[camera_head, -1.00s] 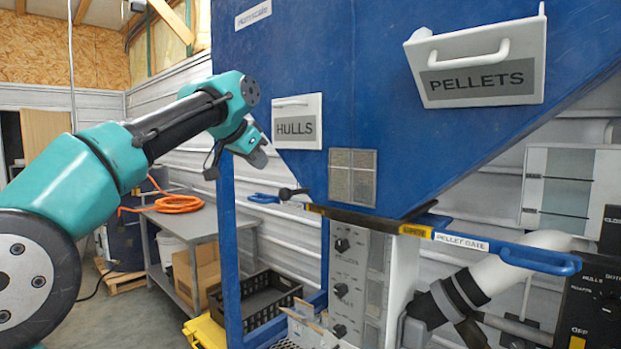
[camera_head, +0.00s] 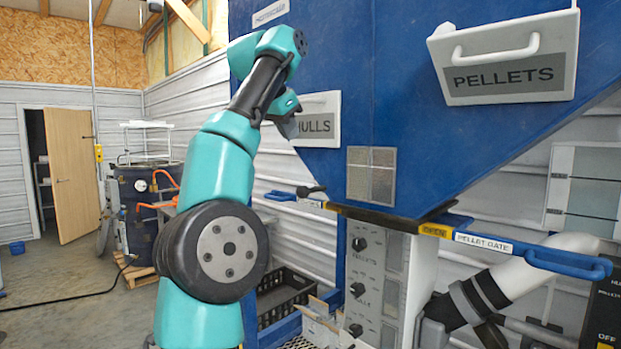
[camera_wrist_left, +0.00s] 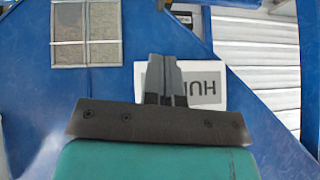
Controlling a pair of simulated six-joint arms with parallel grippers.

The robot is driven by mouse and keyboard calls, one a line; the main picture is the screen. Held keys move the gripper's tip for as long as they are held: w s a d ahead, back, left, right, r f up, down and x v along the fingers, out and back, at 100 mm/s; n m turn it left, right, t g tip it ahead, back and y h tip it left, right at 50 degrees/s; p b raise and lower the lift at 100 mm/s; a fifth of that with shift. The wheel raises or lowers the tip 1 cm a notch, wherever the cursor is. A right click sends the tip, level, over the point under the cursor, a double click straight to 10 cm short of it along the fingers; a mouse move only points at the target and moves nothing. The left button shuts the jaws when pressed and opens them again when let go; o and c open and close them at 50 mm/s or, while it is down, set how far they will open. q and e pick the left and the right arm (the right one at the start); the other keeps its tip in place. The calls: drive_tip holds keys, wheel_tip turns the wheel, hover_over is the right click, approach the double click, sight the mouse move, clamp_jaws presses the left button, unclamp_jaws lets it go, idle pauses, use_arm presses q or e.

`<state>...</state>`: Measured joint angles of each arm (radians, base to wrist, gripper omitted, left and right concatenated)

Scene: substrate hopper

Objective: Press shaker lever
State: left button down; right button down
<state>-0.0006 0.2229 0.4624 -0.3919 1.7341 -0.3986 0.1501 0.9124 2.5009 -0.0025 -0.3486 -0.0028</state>
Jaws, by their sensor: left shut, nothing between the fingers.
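I cannot pick out a part labelled as the shaker lever. A small black-knobbed lever (camera_head: 311,190) sticks out at the left end of the gate bar, below the HULLS door, beside a blue handle (camera_head: 280,196). My left gripper (camera_head: 288,128) is raised in front of the left edge of the white HULLS door (camera_head: 322,125), above and left of the lever. In the left wrist view my left gripper (camera_wrist_left: 164,72) is shut and empty, with the HULLS door (camera_wrist_left: 205,58) upside down behind it. My right gripper is not in view.
The blue hopper (camera_head: 420,60) fills the right, with a white PELLETS bin (camera_head: 508,55) and a mesh window (camera_head: 371,176). The blue pellet gate handle (camera_head: 568,262) juts out at right. A black crate (camera_head: 290,292) sits low. Open floor (camera_head: 60,310) lies left.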

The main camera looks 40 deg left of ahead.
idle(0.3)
use_arm(q)
hover_over(302, 189)
drive_tip(key=f, duration=0.8)
drive_tip(key=shift+w+d+f, duration=0.2)
drive_tip(key=shift+f, duration=0.05)
drive_tip(key=shift+s+a+f, duration=0.15)
drive_tip(key=shift+f, duration=0.7)
drive_tip(key=shift+s+a+f, duration=0.1)
drive_tip(key=shift+s+f, duration=0.05)
drive_tip(key=shift+f, duration=0.65)
drive_tip(key=shift+w, duration=0.1)
